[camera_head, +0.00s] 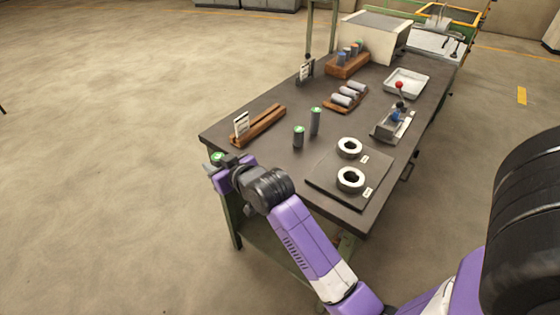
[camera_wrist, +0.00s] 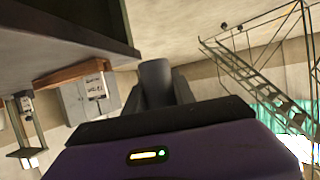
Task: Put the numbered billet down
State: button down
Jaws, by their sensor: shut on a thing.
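My gripper (camera_head: 216,170) is at the near left corner of the table, just outside its edge, and is shut on a billet with a green top (camera_head: 217,157). Only the billet's top shows clearly in the head view; a number on it is too small to read. In the wrist view a grey upright shape (camera_wrist: 155,82) stands between the jaws, with billet and fingers hard to tell apart. Two more green-topped billets, a shorter one (camera_head: 299,138) and a taller one (camera_head: 315,122), stand upright on the dark table (camera_head: 270,153).
A wooden rack (camera_head: 265,122) with a white card (camera_head: 241,124) lies near the table's left edge. A grey plate (camera_head: 325,180) bears two white rings. Behind are a lever device (camera_head: 393,125), a white tray (camera_head: 407,83), a cradle of grey cylinders (camera_head: 346,97) and a wooden block (camera_head: 347,67).

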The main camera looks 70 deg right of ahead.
jog(key=s+d+r+m+g+h, duration=0.2)
jog(key=s+d+r+m+h, duration=0.15)
jog(key=d+r, duration=0.7)
notch_tip(320, 180, up, 4)
jog(key=m+g+h+b, duration=0.1)
jog(key=m+g, duration=0.1)
send_over(279, 155)
jog(key=shift+h, duration=0.25)
notch_tip(279, 155, down, 20)
jog(key=shift+r+b, duration=0.15)
jog(key=shift+b, duration=0.65)
jog(key=c, duration=1)
grip_release()
jog(key=shift+f, duration=0.2)
jog(key=shift+c, duration=0.2)
